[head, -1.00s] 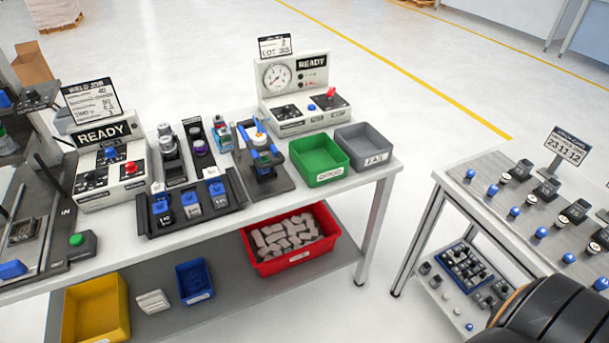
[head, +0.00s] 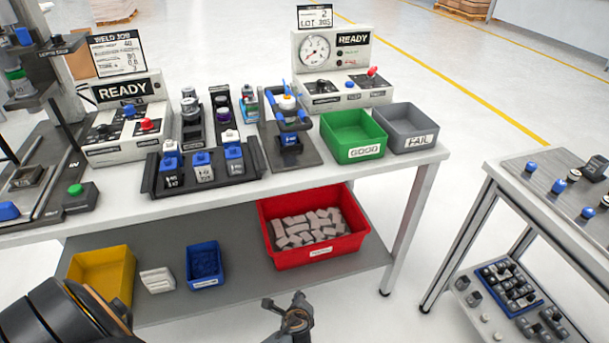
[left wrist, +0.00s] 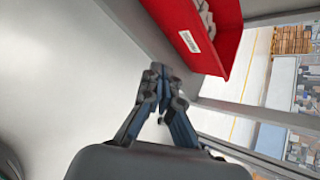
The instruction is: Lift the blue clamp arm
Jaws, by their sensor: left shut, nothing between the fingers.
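The blue clamp arm (head: 292,125) is part of a small fixture on a dark base plate (head: 310,158), on the worktop at the centre of the head view. It sits around a white and yellow-topped part (head: 287,102); whether it is raised or lowered is hard to tell. My left gripper (head: 291,318) is low at the bottom centre of the head view, in front of the table and well below the clamp. In the left wrist view its fingers (left wrist: 160,85) are together and empty, beside the red bin (left wrist: 205,35). The clamp does not show there. My right gripper is in neither view.
Green (head: 353,133) and grey (head: 407,127) bins stand right of the fixture. A black tray (head: 205,180) with several blue-topped parts is to its left. Two READY panels stand behind. The lower shelf (head: 225,285) holds red, blue and yellow bins. A second table (head: 560,190) is at the right.

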